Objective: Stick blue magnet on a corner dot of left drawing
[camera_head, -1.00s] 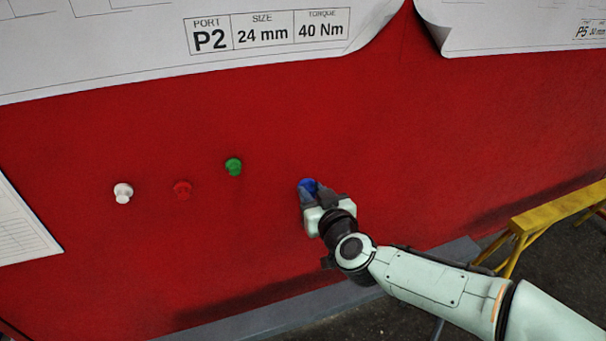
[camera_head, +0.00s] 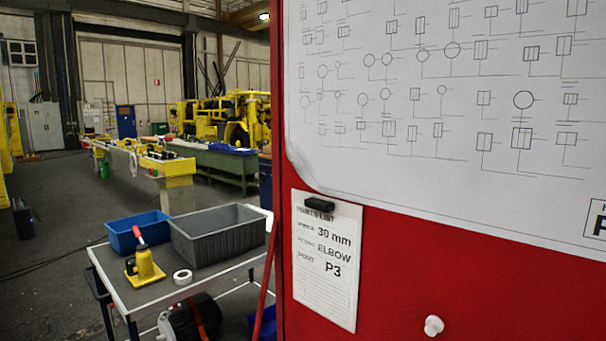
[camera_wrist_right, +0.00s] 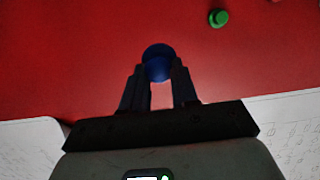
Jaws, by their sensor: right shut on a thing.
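The blue magnet (camera_wrist_right: 158,66) is between the fingertips of my right gripper (camera_wrist_right: 158,78) in the right wrist view. The gripper is shut on it, in front of the red board. The left drawing (camera_head: 430,90) hangs on the red board in the head view, with its lower left corner curling. No corner dot can be made out on it. Neither gripper shows in the head view.
A parts list sheet (camera_head: 325,260) hangs under a black clip (camera_head: 319,204). A white magnet (camera_head: 433,325) sits low on the red board (camera_head: 390,290), and a green magnet (camera_wrist_right: 218,18) shows in the wrist view. A cart (camera_head: 150,292) with bins stands left of the board.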

